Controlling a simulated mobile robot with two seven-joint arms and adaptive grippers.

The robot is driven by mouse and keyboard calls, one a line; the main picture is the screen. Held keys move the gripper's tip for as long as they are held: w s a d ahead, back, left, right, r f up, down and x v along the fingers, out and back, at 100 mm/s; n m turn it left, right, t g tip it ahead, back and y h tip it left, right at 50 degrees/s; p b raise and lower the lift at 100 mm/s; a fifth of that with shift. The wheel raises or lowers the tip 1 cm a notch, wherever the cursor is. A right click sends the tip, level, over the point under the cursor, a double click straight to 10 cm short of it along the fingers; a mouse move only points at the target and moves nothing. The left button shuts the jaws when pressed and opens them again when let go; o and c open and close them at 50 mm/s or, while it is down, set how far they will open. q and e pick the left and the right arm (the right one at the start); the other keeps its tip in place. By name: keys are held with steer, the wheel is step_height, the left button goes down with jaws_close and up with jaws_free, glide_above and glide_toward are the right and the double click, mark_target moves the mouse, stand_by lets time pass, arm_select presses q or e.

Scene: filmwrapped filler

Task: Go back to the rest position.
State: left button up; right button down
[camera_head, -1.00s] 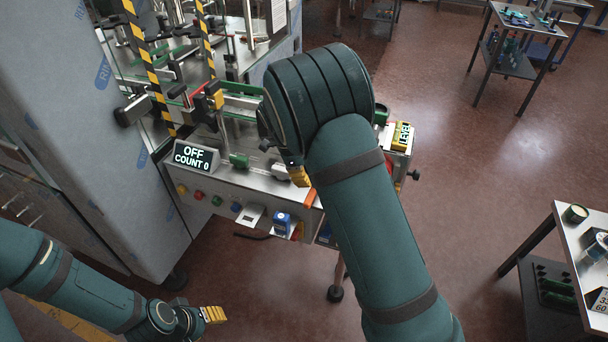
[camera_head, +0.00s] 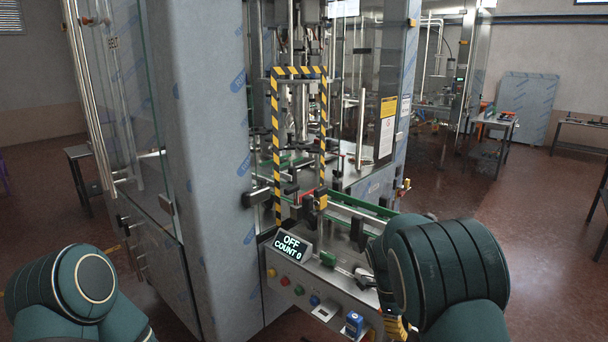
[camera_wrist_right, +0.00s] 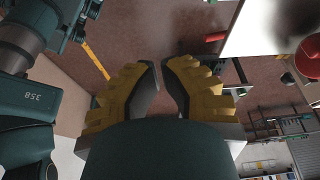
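My right gripper (camera_head: 395,328) shows in the head view only as a bit of yellow finger at the bottom edge, beneath my teal right arm. In the right wrist view its two yellow fingers (camera_wrist_right: 160,68) stand apart with bare floor between them, holding nothing. My left arm is at the lower left of the head view. Its gripper is not visible there. The filling machine (camera_head: 345,305) stands in front of me, and its small display (camera_head: 291,246) reads OFF, COUNT 0. My right arm hides the right end of its front panel.
A blue-grey machine column (camera_head: 205,150) rises between my arms, close to the left one. A yellow-black striped frame (camera_head: 277,150) stands over the machine. A blue device (camera_head: 354,323) sits at the panel's lower edge. Open floor (camera_head: 530,215) lies to the right.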

steer(key=s+a+f+n+y+b, duration=0.1)
steer(key=s+f+n, duration=0.2)
steer(key=f+n, duration=0.35)
steer(key=s+a+f+n+y+b, duration=0.1)
steer(key=s+a+f+n+y, duration=0.15)
steer(key=f, duration=0.75)
arm_select(q)
step_height(320, 180, down, 6)
steer(key=b, duration=0.3)
steer(key=shift+s+d+b, duration=0.15)
steer(key=shift+s+b, duration=0.1)
steer(key=shift+b, duration=0.05)
arm_select(e)
steer(key=s+a+f+n+t+y, duration=0.1)
steer(key=s+a+f+n+t, duration=0.1)
steer(key=s+a+f+n, duration=0.2)
steer(key=s+a+f+n+t+y, duration=0.2)
steer(key=s+a+f+n, duration=0.2)
steer(key=s+n, duration=0.6)
steer(key=shift+s+a+n, duration=0.3)
steer(key=shift+s, duration=0.1)
